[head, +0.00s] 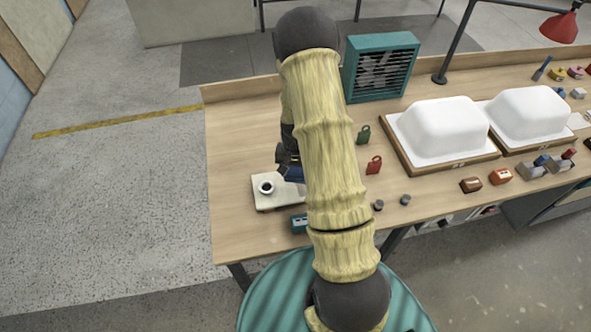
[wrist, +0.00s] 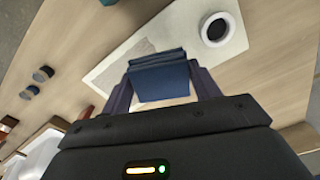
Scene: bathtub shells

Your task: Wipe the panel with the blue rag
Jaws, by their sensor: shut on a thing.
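My gripper (wrist: 160,88) is shut on the folded dark blue rag (wrist: 160,78), which appears over the panel. I cannot tell whether the rag touches it. In the head view the rag (head: 294,173) shows beside my arm, which hides part of the panel and most of the gripper.
A teal box (head: 299,223) stands close to the panel's front. Green (head: 363,135) and red (head: 374,166) padlock-like pieces and two dark knobs (head: 405,199) lie to the right. White tub shells (head: 440,125), a teal louvred unit (head: 378,70) and a red lamp (head: 560,27) stand farther off. The table's left end is clear.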

